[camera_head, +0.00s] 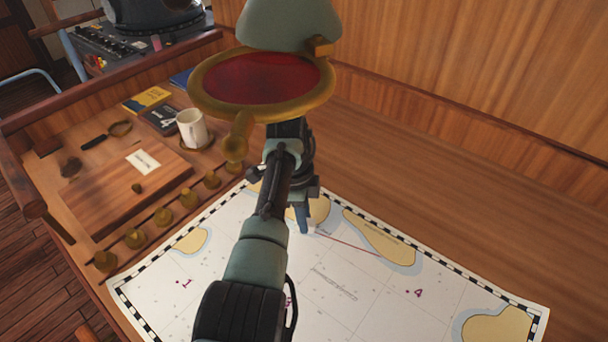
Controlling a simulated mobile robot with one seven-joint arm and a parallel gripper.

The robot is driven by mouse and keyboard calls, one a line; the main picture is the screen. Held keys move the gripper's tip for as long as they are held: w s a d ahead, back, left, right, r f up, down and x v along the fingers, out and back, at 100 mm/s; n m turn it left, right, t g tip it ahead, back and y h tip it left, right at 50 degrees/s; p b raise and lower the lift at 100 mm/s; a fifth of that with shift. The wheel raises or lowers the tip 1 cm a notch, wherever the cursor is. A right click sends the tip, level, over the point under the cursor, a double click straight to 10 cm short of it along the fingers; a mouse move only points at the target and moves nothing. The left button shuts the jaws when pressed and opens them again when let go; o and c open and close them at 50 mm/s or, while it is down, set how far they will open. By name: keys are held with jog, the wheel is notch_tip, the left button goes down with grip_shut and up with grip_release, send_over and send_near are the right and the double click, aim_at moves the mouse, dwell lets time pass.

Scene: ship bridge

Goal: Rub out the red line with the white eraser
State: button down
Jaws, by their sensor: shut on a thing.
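The red line (348,243) is a thin straight stroke on the white chart (235,238). It runs from beside my fingertips down and right toward a yellow island. My gripper (303,220) points down at the chart at the line's left end, partly hidden behind my own arm. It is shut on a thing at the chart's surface. Only a small pale patch shows by the fingertips, consistent with the white eraser, whose shape I cannot make out. No white eraser shows elsewhere.
A white mug (192,129), books (147,99), a wooden box (128,196) and several brass knobs (162,217) stand left. The wooden tabletop (440,170) is clear at right.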

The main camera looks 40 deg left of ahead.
jog(key=shift+d, duration=0.1)
jog(key=shift+w+d+r+p, duration=0.1)
jog(key=shift+w+d+p, duration=0.05)
jog(key=shift+d+p, duration=0.6)
jog(key=shift+w+d, duration=0.1)
jog(key=shift+d, duration=0.35)
jog(key=shift+d, duration=0.1)
jog(key=shift+w+d+p, duration=0.2)
jog(key=shift+d+p, duration=0.35)
jog(key=shift+p, duration=0.1)
jog(key=shift+w+d, duration=0.15)
jog(key=shift+d, duration=0.4)
jog(key=shift+w+d+p, duration=0.15)
jog(key=shift+d+p, duration=0.25)
jog(key=shift+d, duration=0.25)
jog(key=shift+w+d+p, duration=0.15)
jog(key=shift+d+p, duration=0.2)
jog(key=shift+d, duration=0.25)
